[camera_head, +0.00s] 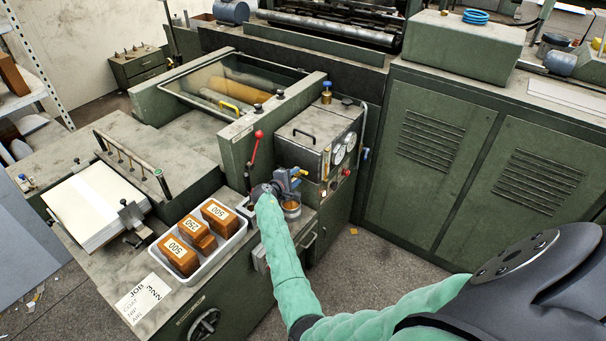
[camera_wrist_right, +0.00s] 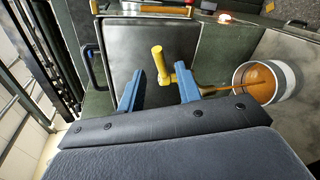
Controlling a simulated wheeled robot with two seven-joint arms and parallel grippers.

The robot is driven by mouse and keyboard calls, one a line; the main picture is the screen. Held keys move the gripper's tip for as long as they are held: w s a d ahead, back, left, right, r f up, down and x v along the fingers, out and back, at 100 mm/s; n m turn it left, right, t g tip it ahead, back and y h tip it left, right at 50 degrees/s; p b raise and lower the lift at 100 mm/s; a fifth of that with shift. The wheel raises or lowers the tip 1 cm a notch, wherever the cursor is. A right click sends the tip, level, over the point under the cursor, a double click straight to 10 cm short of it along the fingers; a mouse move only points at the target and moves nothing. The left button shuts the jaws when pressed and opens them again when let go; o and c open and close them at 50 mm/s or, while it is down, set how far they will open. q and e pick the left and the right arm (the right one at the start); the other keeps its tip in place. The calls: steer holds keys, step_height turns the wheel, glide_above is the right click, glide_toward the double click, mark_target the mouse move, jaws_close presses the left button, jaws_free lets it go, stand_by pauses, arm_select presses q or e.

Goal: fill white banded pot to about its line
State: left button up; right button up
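The white banded pot (camera_wrist_right: 241,90) stands beneath a tap with a yellow handle (camera_wrist_right: 158,62). A brown stream (camera_wrist_right: 222,88) runs from the tap into the pot. Brown liquid (camera_wrist_right: 262,80) covers much of the pot's inside; its level against the line cannot be told. In the head view the pot (camera_head: 292,214) shows small, partly below the tap and gripper. My right gripper (camera_wrist_right: 158,88) has its two blue fingers apart, one on each side of the tap handle, with gaps visible. It also shows in the head view (camera_head: 291,180) at the tap. My left gripper is not in view.
A white tray (camera_head: 219,254) with several brown numbered blocks stands left of my right arm. A metal box with gauges (camera_head: 318,140) is behind the tap. A red-knobbed lever (camera_head: 254,150) rises close to the gripper's left. Green cabinets (camera_head: 435,150) stand at right.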

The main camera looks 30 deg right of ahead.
mark_target(302, 172)
steer(key=shift+b+x, duration=0.7)
steer(key=shift+x, duration=2.15)
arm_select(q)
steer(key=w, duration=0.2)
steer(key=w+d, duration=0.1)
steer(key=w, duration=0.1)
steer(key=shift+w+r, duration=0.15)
arm_select(e)
jaws_close()
steer(key=shift+f, duration=0.1)
steer(key=g+b, duration=0.1)
steer(key=b, duration=0.1)
steer(key=shift+a+f+m+b, duration=0.15)
steer(key=shift+f+m+b, duration=0.05)
steer(key=shift+m+b, duration=0.2)
steer(key=shift+a+r+m+g+h+b, duration=0.15)
steer(key=shift+m+g+h+b, duration=0.35)
steer(key=shift+b, duration=0.55)
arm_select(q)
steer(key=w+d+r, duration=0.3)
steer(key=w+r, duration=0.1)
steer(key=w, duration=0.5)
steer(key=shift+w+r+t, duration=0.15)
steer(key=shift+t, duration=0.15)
arm_select(e)
steer(key=shift+r, duration=0.1)
